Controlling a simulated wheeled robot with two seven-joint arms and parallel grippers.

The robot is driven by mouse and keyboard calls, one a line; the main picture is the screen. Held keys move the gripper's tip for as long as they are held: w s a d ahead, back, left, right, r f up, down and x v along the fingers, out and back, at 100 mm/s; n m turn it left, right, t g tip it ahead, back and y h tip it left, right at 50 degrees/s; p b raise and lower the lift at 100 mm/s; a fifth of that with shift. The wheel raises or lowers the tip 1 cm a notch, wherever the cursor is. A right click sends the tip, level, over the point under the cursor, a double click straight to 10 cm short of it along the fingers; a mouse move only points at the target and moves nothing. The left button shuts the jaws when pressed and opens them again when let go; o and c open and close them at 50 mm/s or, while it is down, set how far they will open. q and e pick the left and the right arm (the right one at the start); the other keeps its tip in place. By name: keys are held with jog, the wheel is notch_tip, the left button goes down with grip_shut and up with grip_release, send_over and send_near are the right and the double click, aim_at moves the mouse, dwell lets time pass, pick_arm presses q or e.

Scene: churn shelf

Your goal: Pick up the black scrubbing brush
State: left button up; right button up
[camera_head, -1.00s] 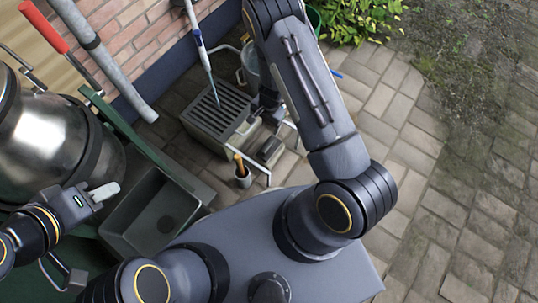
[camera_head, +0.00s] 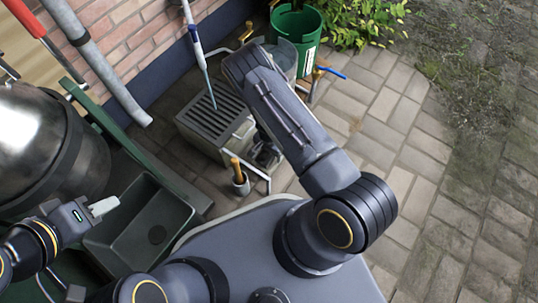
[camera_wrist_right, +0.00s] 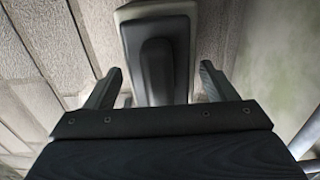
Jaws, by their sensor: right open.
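In the right wrist view, a long black rounded object, which looks like the scrubbing brush (camera_wrist_right: 155,62), lies on a pale block (camera_wrist_right: 125,14). My right gripper (camera_wrist_right: 160,68) is open, with one finger on each side of the black object. I cannot tell whether either finger touches it. In the head view my right arm hides most of that gripper, and the dark shapes beside the grated stand cannot be told apart clearly. My left gripper (camera_head: 103,206) is over the edge of the grey basin, far from the brush. Its jaw opening is not clear.
A grated grey stand (camera_head: 213,120) is by the brick wall, with a cup of wooden-handled tools (camera_head: 240,184) before it. A green bucket (camera_head: 306,38) stands behind my right arm. A metal churn (camera_head: 40,140) and grey basin (camera_head: 135,228) are at left. Paving at right is clear.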

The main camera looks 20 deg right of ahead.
jog(key=shift+r, duration=0.1)
jog(key=c, duration=1.1)
jog(key=shift+r, duration=0.1)
jog(key=shift+r, duration=0.2)
notch_tip(320, 180, up, 4)
jog(key=shift+d+f+p, duration=0.15)
jog(key=shift+f+p, duration=0.1)
jog(key=shift+p, duration=0.85)
jog(key=s+d+r+p, duration=0.1)
jog(key=s+d+r, duration=0.1)
jog(key=d+r, duration=0.1)
jog(key=s+d+r+p, duration=0.2)
jog(key=d+r, duration=0.1)
jog(key=d, duration=0.2)
jog(key=s+d+r+p, duration=0.1)
jog(key=s+d+r, duration=0.2)
jog(key=shift+d+p, duration=0.3)
jog(key=shift+d, duration=0.1)
